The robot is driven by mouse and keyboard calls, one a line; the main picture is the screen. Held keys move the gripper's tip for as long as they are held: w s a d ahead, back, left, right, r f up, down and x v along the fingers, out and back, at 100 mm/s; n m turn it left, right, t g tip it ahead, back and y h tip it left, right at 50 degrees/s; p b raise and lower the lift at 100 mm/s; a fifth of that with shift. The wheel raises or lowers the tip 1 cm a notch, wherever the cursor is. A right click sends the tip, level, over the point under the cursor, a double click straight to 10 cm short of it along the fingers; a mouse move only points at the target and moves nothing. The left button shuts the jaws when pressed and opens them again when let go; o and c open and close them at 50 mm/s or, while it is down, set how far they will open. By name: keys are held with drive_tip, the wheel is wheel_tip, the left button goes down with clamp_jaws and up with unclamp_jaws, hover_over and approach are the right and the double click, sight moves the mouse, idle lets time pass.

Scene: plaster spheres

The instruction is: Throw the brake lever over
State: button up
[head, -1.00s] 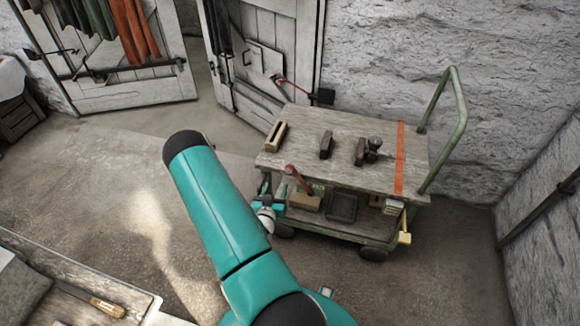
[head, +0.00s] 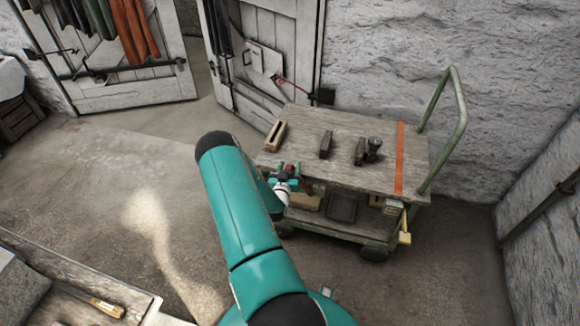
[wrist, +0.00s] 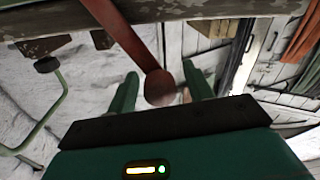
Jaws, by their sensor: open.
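The brake lever (head: 304,184) is a red bar with a round knob, at the near left side of the wooden cart (head: 350,146). In the wrist view the lever (wrist: 133,40) slants down from the top to its rusty red knob (wrist: 160,88). The knob appears between my two green fingers, with room on both sides. My gripper (head: 286,174) is open at the lever's knob end, just beside the cart's top edge; it also shows in the wrist view (wrist: 163,82). My arm and gripper hide part of the lever's lower end in the head view.
A workbench (head: 85,285) is at lower left. Open floor (head: 120,180) lies left of the cart.

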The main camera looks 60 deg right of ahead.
drive_tip(key=shift+w+d, duration=0.1)
drive_tip(key=shift+d, duration=0.35)
clamp_jaws()
